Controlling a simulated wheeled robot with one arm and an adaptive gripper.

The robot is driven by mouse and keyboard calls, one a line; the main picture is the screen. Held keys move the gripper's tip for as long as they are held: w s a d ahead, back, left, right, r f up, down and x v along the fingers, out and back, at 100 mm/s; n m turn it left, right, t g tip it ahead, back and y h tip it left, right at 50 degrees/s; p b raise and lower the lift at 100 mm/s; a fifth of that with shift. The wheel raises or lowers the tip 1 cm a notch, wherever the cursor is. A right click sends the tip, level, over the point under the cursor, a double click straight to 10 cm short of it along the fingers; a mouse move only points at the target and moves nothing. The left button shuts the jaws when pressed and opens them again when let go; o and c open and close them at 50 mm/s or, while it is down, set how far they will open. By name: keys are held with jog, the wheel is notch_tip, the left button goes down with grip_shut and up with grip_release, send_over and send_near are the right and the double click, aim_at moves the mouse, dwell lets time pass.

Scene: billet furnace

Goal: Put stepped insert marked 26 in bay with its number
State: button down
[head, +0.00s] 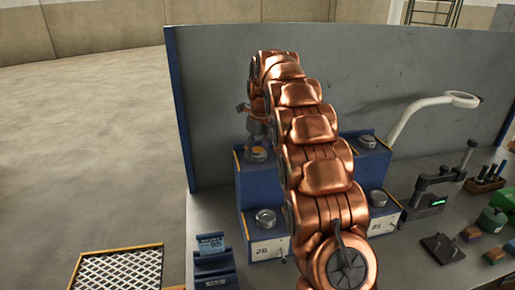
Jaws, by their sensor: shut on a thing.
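My gripper (257,138) is small and partly hidden behind my copper arm, over the upper left blue bay block. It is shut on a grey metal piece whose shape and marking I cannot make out. Just below it is a round metal fitting (257,154) with an orange-yellow centre, on top of that block; whether the held piece touches it is unclear. The bay with a white plate reading 26 (268,249) is at the lower left of the blue stand, with a round metal fitting (265,218) on top. No 26 on an insert is readable.
Other bays hold round metal fittings at upper right (367,142) and lower right (378,198). A blue holder (213,262) stands front left. A gauge stand (432,195), a lamp arm (405,118) and small blocks occupy the right. A grey panel (220,90) closes the back.

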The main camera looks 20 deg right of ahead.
aim_at(257, 149)
dwell(0.3)
jog(key=shift+c, duration=1.2)
grip_release()
jog(key=shift+f, duration=0.1)
jog(key=shift+s+d+r+b, duration=0.15)
jog(key=shift+r+b, duration=0.3)
jog(key=shift+r, duration=0.75)
jog(key=shift+s+a+r+b, duration=0.1)
jog(key=shift+r+b, duration=0.35)
jog(key=shift+r, duration=0.75)
jog(key=shift+s+d+r+p, duration=0.1)
jog(key=shift+s+r+p, duration=0.1)
jog(key=shift+r+p, duration=1)
jog(key=shift+r+b, duration=0.3)
jog(key=shift+b, duration=0.1)
